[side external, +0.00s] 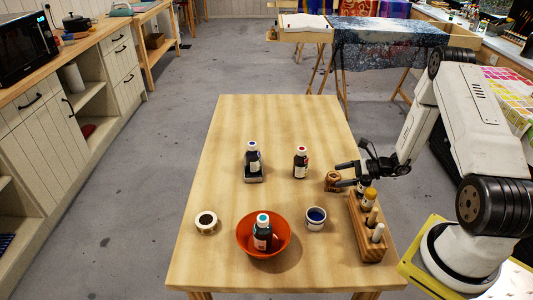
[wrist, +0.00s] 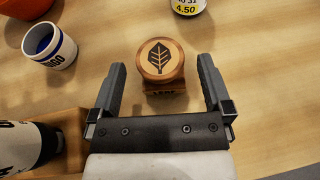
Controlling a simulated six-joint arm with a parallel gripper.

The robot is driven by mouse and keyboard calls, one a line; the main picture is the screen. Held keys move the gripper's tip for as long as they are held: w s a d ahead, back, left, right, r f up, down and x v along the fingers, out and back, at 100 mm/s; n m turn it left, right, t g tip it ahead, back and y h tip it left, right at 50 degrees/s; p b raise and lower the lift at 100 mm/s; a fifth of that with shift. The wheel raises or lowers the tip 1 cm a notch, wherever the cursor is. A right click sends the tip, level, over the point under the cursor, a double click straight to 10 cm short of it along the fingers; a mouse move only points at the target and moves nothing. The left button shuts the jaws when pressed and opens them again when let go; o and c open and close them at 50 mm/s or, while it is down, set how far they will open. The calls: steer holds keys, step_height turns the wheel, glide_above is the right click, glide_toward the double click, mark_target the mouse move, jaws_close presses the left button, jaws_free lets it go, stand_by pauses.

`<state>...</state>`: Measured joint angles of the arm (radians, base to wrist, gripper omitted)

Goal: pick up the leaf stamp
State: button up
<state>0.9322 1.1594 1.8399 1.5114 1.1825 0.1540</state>
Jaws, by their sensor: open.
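The leaf stamp (wrist: 160,60) is a wooden block with a round top marked with a dark leaf. In the wrist view it stands on the table between and just ahead of the two fingertips, with a gap on each side. In the side view the stamp (side external: 333,182) is at the right of the table, close to the fingers. My gripper (wrist: 162,75) is open and empty. In the side view my gripper (side external: 345,172) reaches in from the right, partly in front of the stamp.
A wooden rack (side external: 368,240) with bottles stands close below my gripper. A red-capped bottle (side external: 300,162) is just left of the stamp. An indigo cup (side external: 315,218), an orange bowl (side external: 277,247) with a bottle and a blue-capped bottle (side external: 253,158) stand farther off. The table's far end is clear.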

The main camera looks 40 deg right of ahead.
mark_target(334, 176)
steer(key=shift+x, duration=1.45)
steer(key=c, duration=1.2)
steer(key=shift+c, duration=0.2)
steer(key=shift+r, duration=0.1)
steer(key=shift+r, duration=4.95)
